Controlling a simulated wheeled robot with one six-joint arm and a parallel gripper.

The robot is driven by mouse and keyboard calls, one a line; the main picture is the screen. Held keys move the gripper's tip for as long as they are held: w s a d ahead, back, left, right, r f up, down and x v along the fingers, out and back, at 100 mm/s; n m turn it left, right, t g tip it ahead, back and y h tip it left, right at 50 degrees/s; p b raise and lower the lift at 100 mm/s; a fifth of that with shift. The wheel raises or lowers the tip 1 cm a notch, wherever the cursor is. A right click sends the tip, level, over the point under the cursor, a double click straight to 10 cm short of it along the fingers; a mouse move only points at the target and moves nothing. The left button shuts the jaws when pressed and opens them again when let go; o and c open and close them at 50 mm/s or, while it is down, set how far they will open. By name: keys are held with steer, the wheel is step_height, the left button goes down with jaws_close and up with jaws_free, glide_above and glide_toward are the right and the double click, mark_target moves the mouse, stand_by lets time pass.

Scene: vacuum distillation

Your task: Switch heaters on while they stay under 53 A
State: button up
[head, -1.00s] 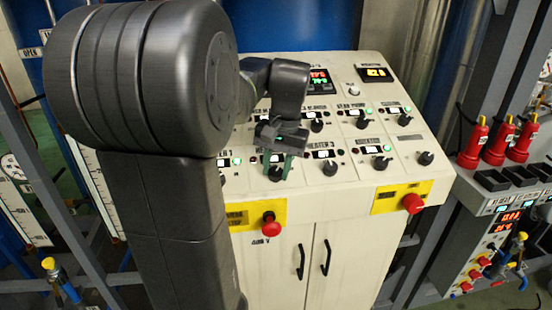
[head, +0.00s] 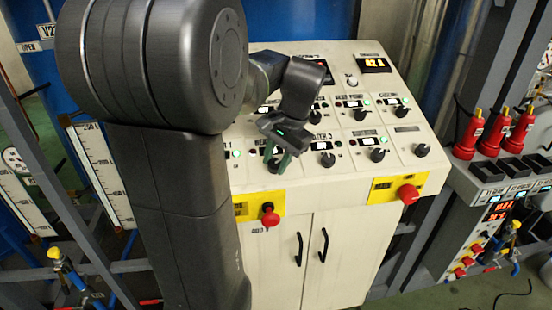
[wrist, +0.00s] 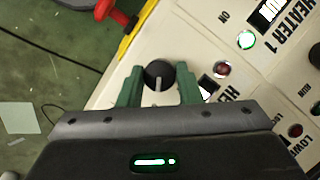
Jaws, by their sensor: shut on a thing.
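My gripper (head: 281,161) is at the lower row of the cream control panel (head: 310,184). In the wrist view its green fingers (wrist: 160,88) are shut on a black knob (wrist: 158,74) with a white pointer line. The label beside it is partly hidden and starts with "HE"; it lies between Heater 1 and Heater 3. Its red lamp (wrist: 222,69) looks dull, and its green lamp is hidden. The Heater 1 green lamp (wrist: 246,40) is lit. The Heater 3 knob (head: 327,159) is free. An amber display (head: 374,65) at the panel's top right is too small to read surely.
Red mushroom buttons on yellow plates stick out at the panel's front, one lower left (head: 270,216) and one lower right (head: 409,194). More knobs, such as this one (head: 377,154), stand close by. My arm hides the panel's left part. Red plugs (head: 470,137) stand at the right.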

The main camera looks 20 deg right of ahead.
steer(key=o, duration=1)
steer(key=shift+c, duration=0.2)
steer(key=b+v, duration=0.1)
steer(key=v, duration=1.3)
steer(key=shift+f, duration=0.2)
steer(key=p+x, duration=0.1)
steer(key=x, duration=1.2)
steer(key=shift+w+a+f, duration=0.1)
steer(key=shift+f, duration=0.25)
steer(key=shift+r, duration=0.15)
